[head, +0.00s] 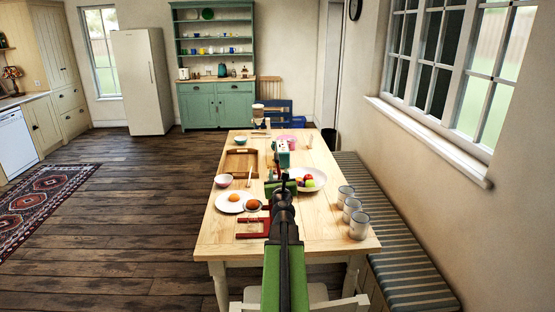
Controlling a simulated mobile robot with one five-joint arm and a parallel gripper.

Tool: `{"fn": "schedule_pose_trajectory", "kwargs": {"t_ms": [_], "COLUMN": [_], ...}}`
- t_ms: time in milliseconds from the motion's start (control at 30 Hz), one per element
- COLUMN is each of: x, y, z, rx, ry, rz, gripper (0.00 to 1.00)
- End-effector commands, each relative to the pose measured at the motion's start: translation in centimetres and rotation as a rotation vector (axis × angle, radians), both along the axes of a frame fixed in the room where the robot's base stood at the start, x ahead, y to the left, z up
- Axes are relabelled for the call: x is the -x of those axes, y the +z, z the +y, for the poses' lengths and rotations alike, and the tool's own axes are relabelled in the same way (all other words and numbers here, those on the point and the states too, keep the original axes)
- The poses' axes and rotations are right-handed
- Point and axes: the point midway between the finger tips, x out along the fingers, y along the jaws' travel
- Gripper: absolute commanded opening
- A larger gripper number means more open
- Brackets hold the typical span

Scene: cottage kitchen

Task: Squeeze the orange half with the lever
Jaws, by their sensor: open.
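My gripper (281,187) is open and reaches forward over the middle of the table. A small orange piece (253,204) sits in a dark-rimmed round holder to the left of my arm, just above a red frame (252,228) on the table. I cannot tell if this frame is the press, and no lever shows clearly. Another orange, round piece (236,198) lies on a white plate (226,206) left of it. The gripper is beyond and to the right of both pieces, apart from them. My arm hides part of the table.
A striped bench (390,235) runs along the right.

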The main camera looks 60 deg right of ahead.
Motion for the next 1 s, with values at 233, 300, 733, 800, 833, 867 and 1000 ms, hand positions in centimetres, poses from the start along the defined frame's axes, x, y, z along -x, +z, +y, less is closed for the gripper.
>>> {"fn": "schedule_pose_trajectory", "kwargs": {"t_ms": [233,300,733,800,833,867,1000], "x": [-4.1,-5.1,-8.7,-8.7,-8.7,-8.7,-8.6], "y": [0.0,0.0,0.0,0.0,0.0,0.0,0.0], "z": [-5.7,-7.1,-12.1,-12.2,-12.2,-12.2,-12.2], "rx": [0.001,0.001,0.002,0.002,0.002,0.002,0.002], "ry": [0.001,0.001,0.001,0.000,0.000,0.000,0.000], "rz": [0.002,0.002,0.003,0.002,0.002,0.002,0.002], "gripper": [0.41,0.41,0.41,0.41,0.41,0.41,0.41]}}
